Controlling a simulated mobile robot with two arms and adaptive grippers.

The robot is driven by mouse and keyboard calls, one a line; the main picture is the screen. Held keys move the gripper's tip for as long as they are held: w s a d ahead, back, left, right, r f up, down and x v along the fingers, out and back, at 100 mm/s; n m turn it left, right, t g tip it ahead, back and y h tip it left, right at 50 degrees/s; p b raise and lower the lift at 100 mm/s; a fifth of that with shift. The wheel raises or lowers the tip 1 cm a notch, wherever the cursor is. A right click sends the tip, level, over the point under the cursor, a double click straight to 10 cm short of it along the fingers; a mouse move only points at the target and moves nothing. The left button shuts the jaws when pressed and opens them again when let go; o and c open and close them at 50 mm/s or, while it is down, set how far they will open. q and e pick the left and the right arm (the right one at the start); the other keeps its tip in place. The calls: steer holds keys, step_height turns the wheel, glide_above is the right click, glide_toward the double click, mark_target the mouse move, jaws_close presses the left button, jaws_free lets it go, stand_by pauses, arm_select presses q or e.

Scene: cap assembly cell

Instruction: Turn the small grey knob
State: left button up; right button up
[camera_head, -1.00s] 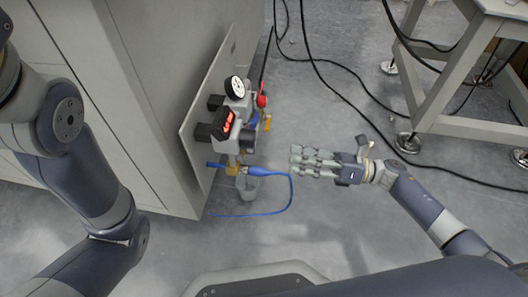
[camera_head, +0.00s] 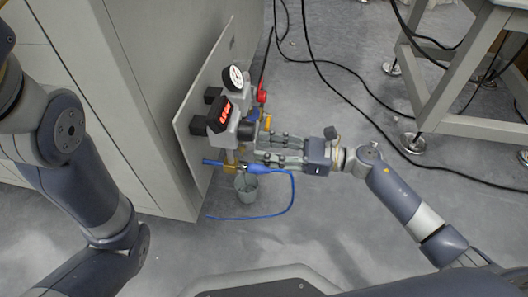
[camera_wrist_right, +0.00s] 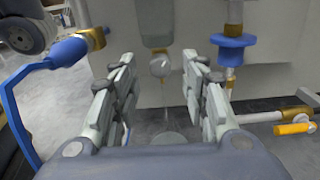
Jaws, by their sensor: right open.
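The small grey knob (camera_wrist_right: 160,66) shows in the right wrist view as a pale round piece below a grey housing (camera_wrist_right: 155,25) on the air unit. It appears between my right gripper's fingers (camera_wrist_right: 161,82), with a visible gap on both sides. In the head view, my right gripper (camera_head: 257,150) reaches in from the right, open, its fingertips close to the unit's lower part. I cannot make out the knob there. My left arm shows at the left, but its gripper is out of the picture.
The air unit carries a white gauge (camera_head: 236,77), a red digital display (camera_head: 222,114) and a red knob (camera_head: 261,96). A blue hose (camera_head: 292,190) loops beside a grey cup (camera_head: 246,194). A blue ring (camera_wrist_right: 233,48) and yellow lever (camera_wrist_right: 295,128) lie right of the fingers.

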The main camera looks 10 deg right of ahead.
steer(key=shift+w+a, duration=0.15)
steer(key=shift+a, duration=0.4)
jaws_close()
